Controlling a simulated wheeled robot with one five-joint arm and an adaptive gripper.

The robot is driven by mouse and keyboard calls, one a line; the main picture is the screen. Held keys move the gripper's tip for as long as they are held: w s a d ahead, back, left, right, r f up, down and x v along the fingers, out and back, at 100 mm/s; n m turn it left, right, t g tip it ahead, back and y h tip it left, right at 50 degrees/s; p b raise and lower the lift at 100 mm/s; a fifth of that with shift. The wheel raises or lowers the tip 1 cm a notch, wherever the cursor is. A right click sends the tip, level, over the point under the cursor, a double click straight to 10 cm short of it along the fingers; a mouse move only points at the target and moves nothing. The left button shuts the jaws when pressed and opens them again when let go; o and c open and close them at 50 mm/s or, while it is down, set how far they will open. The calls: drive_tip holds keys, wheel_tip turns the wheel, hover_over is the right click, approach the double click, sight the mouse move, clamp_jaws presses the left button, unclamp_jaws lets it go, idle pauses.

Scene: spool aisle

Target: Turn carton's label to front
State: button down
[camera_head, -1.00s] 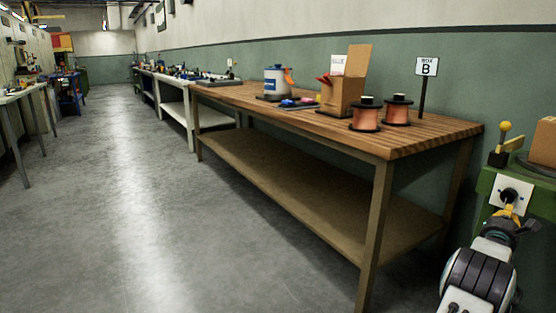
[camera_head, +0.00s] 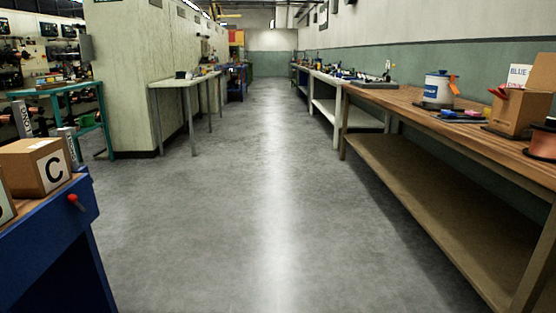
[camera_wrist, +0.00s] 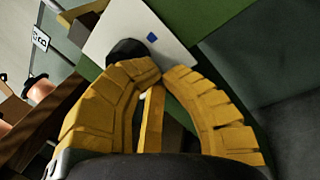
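A brown carton (camera_head: 37,166) stands on the blue bench at the left edge of the head view. A white label with a black C is on its face towards the right. My gripper (camera_wrist: 162,72) shows only in the wrist view. Its yellow fingers arch together and their tips nearly meet, with no carton between them. A white plate (camera_wrist: 172,35) with a black knob (camera_wrist: 127,51) lies just beyond the fingertips; contact cannot be told.
The blue bench (camera_head: 70,225) is near at left, with a red knob on its edge. A wide grey floor aisle (camera_head: 250,190) runs clear ahead. The long wooden bench (camera_head: 440,118) lines the right, with a white and blue container (camera_head: 439,90) and copper spool (camera_head: 543,145).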

drive_tip(key=shift+w+r, duration=0.2)
drive_tip(key=shift+r, duration=0.2)
idle(0.3)
